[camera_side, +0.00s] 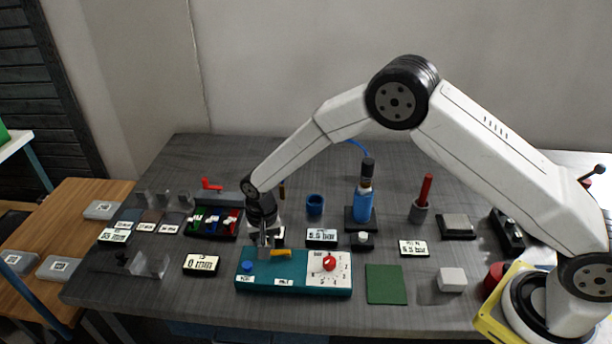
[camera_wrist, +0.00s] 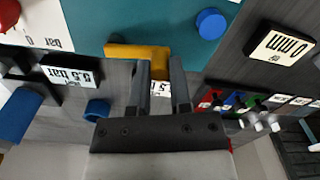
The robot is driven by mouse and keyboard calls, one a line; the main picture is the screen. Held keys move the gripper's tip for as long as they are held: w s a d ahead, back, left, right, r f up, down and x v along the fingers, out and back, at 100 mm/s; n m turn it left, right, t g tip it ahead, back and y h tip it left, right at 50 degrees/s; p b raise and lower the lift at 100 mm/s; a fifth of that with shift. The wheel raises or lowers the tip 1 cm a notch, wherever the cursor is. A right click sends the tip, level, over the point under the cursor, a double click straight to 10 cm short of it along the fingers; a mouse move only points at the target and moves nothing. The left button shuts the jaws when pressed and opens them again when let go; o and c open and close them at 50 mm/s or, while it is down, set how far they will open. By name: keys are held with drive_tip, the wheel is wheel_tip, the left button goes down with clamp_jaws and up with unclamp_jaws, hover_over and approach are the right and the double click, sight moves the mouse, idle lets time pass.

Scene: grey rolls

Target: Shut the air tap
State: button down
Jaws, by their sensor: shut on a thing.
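A teal panel (camera_side: 300,287) lies at the front of the table. On it is an orange lever (camera_side: 283,253), which looks like the air tap's handle; it points right, along the panel's long side. My gripper (camera_side: 265,250) reaches down over the panel at the lever's left end and hides that part. In the wrist view my gripper's fingers (camera_wrist: 162,68) are closed around one end of the orange lever (camera_wrist: 122,51). The pivot and the labels beside it are not clear.
The panel also carries a blue knob (camera_side: 247,267) and a red dial (camera_side: 329,263) on a white scale. Behind it stand a display reading 5.5 bar (camera_side: 321,237) and a blue bottle (camera_side: 363,205). A 0 mm display (camera_side: 201,264) lies left; a green mat (camera_side: 386,284) lies right.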

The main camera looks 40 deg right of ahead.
drive_tip(key=n, duration=0.1)
drive_tip(key=s+n, duration=0.1)
drive_tip(key=n, duration=0.2)
drive_tip(key=shift+s+a, duration=0.3)
drive_tip(key=shift+a, duration=0.1)
drive_tip(key=n, duration=0.2)
drive_tip(key=s+n, duration=0.1)
drive_tip(key=shift+s+a+n, duration=0.1)
drive_tip(key=shift+s+n, duration=0.2)
drive_tip(key=shift+n, duration=0.1)
drive_tip(key=n, duration=0.1)
drive_tip(key=s+n, duration=0.1)
drive_tip(key=n, duration=0.2)
drive_tip(key=shift+s+d+n, duration=0.25)
drive_tip(key=shift+s+n, duration=0.05)
drive_tip(key=shift+s, duration=0.1)
drive_tip(key=shift+s+d+n, duration=0.25)
drive_tip(key=shift+s+n, duration=0.1)
drive_tip(key=shift+n, duration=0.7)
drive_tip(key=shift+s+d+n, duration=0.25)
drive_tip(key=shift+s+n, duration=0.1)
drive_tip(key=shift+n, duration=0.7)
drive_tip(key=c, duration=0.5)
unclamp_jaws()
drive_tip(key=shift+c, duration=0.2)
wheel_tip(320, 180, up, 8)
